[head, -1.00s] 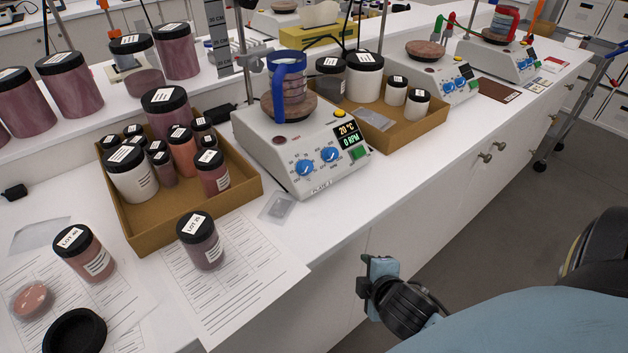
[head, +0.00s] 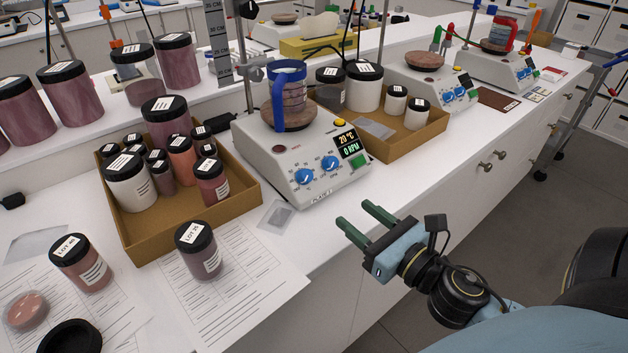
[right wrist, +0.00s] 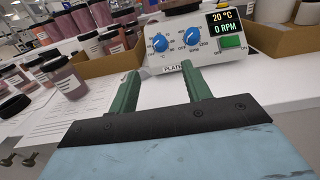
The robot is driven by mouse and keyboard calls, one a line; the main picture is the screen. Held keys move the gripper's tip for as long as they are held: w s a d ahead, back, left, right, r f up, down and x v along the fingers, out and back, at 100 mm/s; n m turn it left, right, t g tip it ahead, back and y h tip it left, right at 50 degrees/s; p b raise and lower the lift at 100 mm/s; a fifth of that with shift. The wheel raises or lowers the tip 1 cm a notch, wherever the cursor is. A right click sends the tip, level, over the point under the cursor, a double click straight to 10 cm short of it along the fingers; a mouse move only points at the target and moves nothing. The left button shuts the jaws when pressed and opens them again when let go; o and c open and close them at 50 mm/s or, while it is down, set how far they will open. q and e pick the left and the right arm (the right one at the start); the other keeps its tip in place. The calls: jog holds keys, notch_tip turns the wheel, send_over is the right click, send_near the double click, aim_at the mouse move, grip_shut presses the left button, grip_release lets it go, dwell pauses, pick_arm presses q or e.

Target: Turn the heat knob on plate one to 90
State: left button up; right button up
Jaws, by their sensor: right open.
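Plate one (head: 300,160) is a white hotplate in the middle of the bench, with two blue knobs on its sloped front. The left knob (head: 304,177), marked in °C, is the heat knob; it also shows in the right wrist view (right wrist: 159,43). The right knob (head: 330,163) is marked RPM. The display (head: 347,141) reads 20 °C and 0 RPM. A beaker with a blue band (head: 289,84) stands on the plate's top. My right gripper (head: 358,217) is open and empty, in front of the plate and apart from the knobs. My left gripper is not in view.
Cardboard trays of jars stand left (head: 180,222) and right (head: 400,140) of the plate. A dark-lidded jar (head: 199,250) stands on paper at the front. A small clear packet (head: 277,216) lies before the plate. The bench's front edge is near my gripper.

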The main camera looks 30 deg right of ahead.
aim_at(309, 178)
jog(key=w, duration=0.3)
jog(key=w+p, duration=0.1)
jog(key=w, duration=0.3)
jog(key=w+a, duration=0.1)
jog(key=w, duration=0.3)
jog(key=shift+w+p, duration=0.2)
jog(key=shift+p, duration=0.15)
jog(key=shift+w+a, duration=0.15)
jog(key=shift+w, duration=0.75)
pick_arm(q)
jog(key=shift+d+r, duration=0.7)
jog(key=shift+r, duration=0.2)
pick_arm(e)
jog(key=shift+c, duration=0.2)
jog(key=c, duration=1)
